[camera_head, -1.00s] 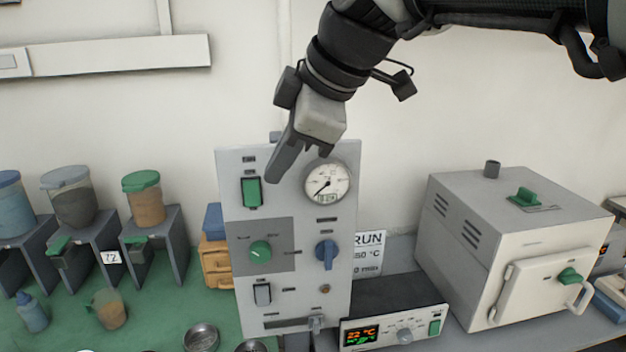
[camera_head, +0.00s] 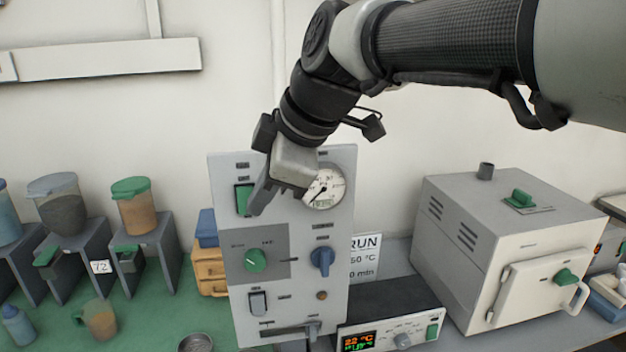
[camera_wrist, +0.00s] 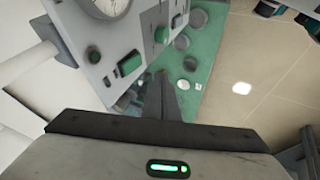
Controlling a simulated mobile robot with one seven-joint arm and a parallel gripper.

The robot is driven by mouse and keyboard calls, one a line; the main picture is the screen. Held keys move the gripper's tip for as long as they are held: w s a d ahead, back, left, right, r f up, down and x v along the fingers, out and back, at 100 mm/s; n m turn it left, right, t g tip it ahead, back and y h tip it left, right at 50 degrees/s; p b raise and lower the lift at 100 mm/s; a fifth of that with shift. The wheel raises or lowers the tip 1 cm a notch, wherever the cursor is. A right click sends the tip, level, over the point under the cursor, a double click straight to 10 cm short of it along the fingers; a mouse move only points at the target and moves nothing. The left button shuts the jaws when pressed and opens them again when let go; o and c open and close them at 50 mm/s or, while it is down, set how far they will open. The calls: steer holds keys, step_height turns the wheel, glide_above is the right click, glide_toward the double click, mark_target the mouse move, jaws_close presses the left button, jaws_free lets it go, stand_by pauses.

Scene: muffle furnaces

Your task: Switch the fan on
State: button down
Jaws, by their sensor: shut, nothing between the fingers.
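A grey control panel (camera_head: 342,277) stands upright on the bench. It carries a green rocker switch (camera_head: 242,199) at upper left, a round gauge (camera_head: 328,188), a green knob (camera_head: 255,260), a blue knob (camera_head: 322,260), a grey rocker switch (camera_head: 258,302) and a slider (camera_head: 312,330) at the bottom. Their labels are too small to read, so I cannot tell which one is the fan's. My gripper (camera_head: 259,207) is shut and empty, in front of the green rocker, partly hiding it and the gauge. In the wrist view the fingers (camera_wrist: 162,98) show below the green rocker (camera_wrist: 130,63); contact is not clear.
A small controller with a lit display (camera_head: 358,341) sits right of the panel, before a RUN sign (camera_head: 365,258). A furnace (camera_head: 470,240) stands farther right. Lidded hoppers (camera_head: 135,205) on stands and a jug (camera_head: 98,318) are left. Open wall lies above the panel.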

mark_target(241, 208)
steer(key=w+a+f, duration=0.3)
steer(key=w+f, duration=0.1)
steer(key=w, duration=0.1)
steer(key=shift+w+p, duration=0.2)
steer(key=shift+p, duration=0.2)
steer(key=shift+d, duration=0.1)
steer(key=shift+w+r+t+b, duration=0.2)
steer(key=shift+r+t+b, duration=0.2)
steer(key=shift+r+b, duration=0.4)
stand_by(0.5)
